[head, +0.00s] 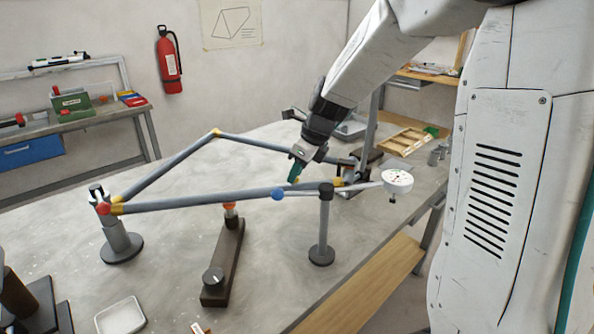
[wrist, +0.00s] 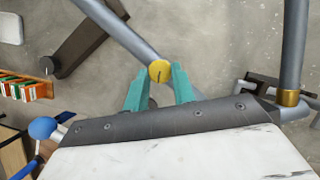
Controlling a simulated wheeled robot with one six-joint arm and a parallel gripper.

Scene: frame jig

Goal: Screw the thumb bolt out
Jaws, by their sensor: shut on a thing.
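The thumb bolt appears to be the yellow round head with a dark line across it (wrist: 159,71) in the wrist view. In the head view my gripper (head: 295,177) points down at the front tube of the frame (head: 200,199), right of the blue ball (head: 278,194). A little yellow shows at the fingertips there. The bolt's shank is hidden.
A dial gauge (head: 397,180) stands right of my gripper. A brown bar with a black knob (head: 213,280) lies in front, near a white tray (head: 120,317). The table inside the frame is mostly clear.

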